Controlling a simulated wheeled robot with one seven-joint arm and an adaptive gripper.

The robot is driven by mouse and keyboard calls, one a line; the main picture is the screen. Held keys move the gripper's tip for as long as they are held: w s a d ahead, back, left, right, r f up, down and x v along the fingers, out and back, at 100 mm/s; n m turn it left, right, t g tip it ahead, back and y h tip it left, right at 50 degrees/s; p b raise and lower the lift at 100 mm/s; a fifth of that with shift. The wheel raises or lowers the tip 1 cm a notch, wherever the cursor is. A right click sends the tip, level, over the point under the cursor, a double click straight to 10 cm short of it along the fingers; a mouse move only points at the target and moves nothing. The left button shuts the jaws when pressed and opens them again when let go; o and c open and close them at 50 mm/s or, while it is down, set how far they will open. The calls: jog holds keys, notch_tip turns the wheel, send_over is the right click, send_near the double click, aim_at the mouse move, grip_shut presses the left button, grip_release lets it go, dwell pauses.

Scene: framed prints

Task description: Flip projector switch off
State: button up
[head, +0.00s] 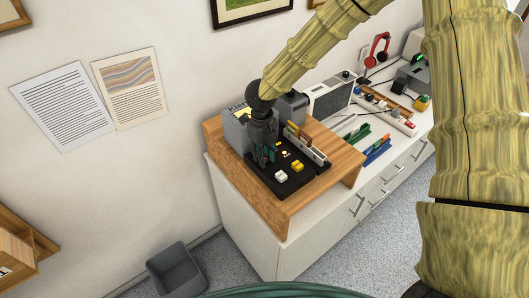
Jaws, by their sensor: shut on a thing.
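A black control panel (264,178) lies on a wooden riser on top of the white cabinet. White and yellow switches (281,176) stand near its front edge, and small coloured parts show behind them. I cannot tell which switch belongs to the projector, as no label is readable. My gripper (266,158) points down over the left part of the panel. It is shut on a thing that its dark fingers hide.
The wooden riser (345,166) carries grey boxes behind the panel. A white speaker-like box (329,96), red headphones (378,47) and green and blue tools (377,151) lie along the cabinet (238,214). A grey bin (176,268) stands on the floor.

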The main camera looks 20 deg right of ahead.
jog(key=shift+w+r+g+h+p, duration=0.3)
jog(key=shift+g+p, duration=0.3)
jog(key=shift+p, duration=0.6)
jog(key=shift+w+g+p, duration=0.1)
jog(key=shift+g+p, duration=0.3)
jog(key=shift+g, duration=0.3)
jog(key=o, duration=1)
jog(key=v, duration=1.2)
jog(key=shift+a, duration=0.25)
jog(key=shift+f, duration=0.1)
